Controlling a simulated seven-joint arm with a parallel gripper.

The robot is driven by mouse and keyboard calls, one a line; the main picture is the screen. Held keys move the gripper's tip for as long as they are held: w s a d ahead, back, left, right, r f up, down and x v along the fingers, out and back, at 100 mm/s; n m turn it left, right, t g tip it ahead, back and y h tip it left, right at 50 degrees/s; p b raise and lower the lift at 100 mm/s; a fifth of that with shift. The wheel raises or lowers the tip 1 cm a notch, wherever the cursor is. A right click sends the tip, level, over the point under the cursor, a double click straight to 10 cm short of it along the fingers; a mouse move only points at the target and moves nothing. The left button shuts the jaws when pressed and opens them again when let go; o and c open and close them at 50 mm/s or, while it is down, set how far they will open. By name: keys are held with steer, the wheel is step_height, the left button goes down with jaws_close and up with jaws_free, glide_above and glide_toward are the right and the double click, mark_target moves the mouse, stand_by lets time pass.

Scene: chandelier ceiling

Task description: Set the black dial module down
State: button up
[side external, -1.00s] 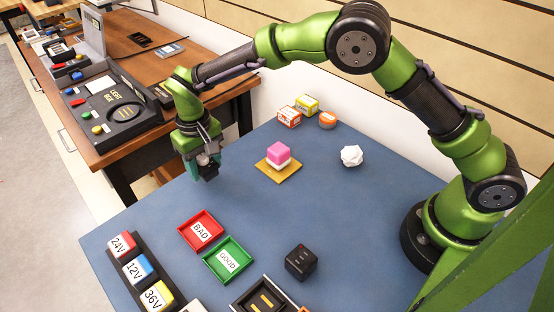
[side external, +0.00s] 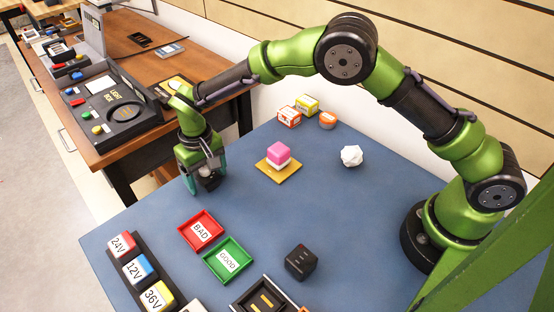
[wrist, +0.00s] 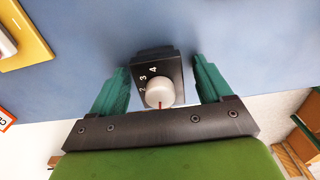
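The black dial module (side external: 208,182) is on the blue table (side external: 330,215), near its back left edge. In the wrist view the module (wrist: 145,62) shows its white knob with a red mark and the numbers 2, 3 and 4. My gripper (side external: 205,174) is low over the module, with its teal fingers spread on either side. In the wrist view my gripper (wrist: 162,75) shows a narrow gap between each finger and the module, so it is open around it. The module's underside is hidden.
The red BAD tray (side external: 201,231) and green GOOD tray (side external: 227,260) lie in front. A pink-and-white block (side external: 279,154) stands on a yellow plate to the right. A black cube (side external: 301,263) and white faceted object (side external: 351,156) are farther right. The wooden bench (side external: 180,110) is behind left.

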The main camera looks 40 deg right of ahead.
steer(key=s+d+r+t+y, duration=0.1)
steer(key=d+r, duration=0.2)
steer(key=r, duration=0.6)
steer(key=s+d+r, duration=0.1)
steer(key=d+r, duration=0.1)
steer(key=r, duration=0.8)
steer(key=s+d+r+m+t+y, duration=0.1)
steer(key=s+d+r+m+t, duration=0.1)
steer(key=s+d+r, duration=0.5)
steer(key=s+d+f+m+t, duration=0.1)
steer(key=s+d+t, duration=0.1)
steer(key=s+d, duration=0.2)
steer(key=s+d+f+m+t, duration=0.1)
steer(key=s+d, duration=0.4)
steer(key=s, duration=0.6)
steer(key=shift+t, duration=0.6)
steer(key=shift+d+r, duration=0.1)
